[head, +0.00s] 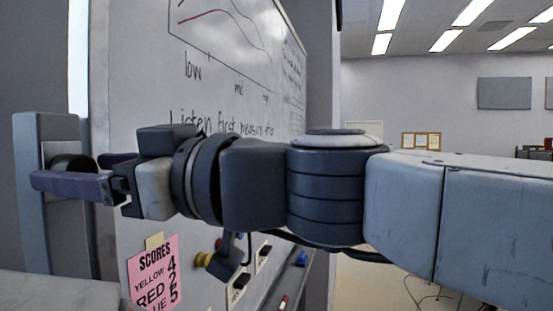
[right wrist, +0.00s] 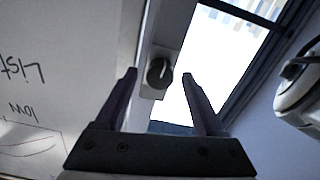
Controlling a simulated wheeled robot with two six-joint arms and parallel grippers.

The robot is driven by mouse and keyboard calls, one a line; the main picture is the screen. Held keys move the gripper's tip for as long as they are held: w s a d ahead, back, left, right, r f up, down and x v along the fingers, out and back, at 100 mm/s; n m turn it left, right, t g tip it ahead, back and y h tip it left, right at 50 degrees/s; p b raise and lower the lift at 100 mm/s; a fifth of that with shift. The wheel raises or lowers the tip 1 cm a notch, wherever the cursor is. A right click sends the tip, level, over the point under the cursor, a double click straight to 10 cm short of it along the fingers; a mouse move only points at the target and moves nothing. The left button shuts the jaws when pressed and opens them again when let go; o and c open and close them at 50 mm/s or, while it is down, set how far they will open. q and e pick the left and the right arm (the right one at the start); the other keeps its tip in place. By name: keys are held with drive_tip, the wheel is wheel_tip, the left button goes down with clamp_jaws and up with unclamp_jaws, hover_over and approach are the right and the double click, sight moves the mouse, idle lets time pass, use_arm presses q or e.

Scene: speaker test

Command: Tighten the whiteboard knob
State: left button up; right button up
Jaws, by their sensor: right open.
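The whiteboard knob (head: 70,162) is a dark round knob on a grey upright post (head: 44,135) at the left of the head view. In the right wrist view the knob (right wrist: 159,73) is black with a pale pointer line, on a light plate. My right gripper (head: 75,180) reaches it from the right. Its near finger covers the knob's lower part in the head view. In the wrist view the open fingers (right wrist: 159,80) stand on either side of the knob, with a gap visible at each side. My left gripper is not in view.
The whiteboard (head: 140,80) with writing stands behind my right arm. A pink score note (head: 153,275), a yellow round piece (head: 203,259) and a marker ledge (head: 290,284) are low on it. A bright window (right wrist: 215,60) lies beside the post in the wrist view.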

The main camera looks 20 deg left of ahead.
clamp_jaws()
drive_tip(key=m+b, duration=0.6)
drive_tip(key=m, duration=1)
drive_tip(key=shift+w+f+m+b, duration=0.1)
drive_tip(key=shift+m+b, duration=0.2)
drive_tip(key=shift+m, duration=0.3)
idle(0.4)
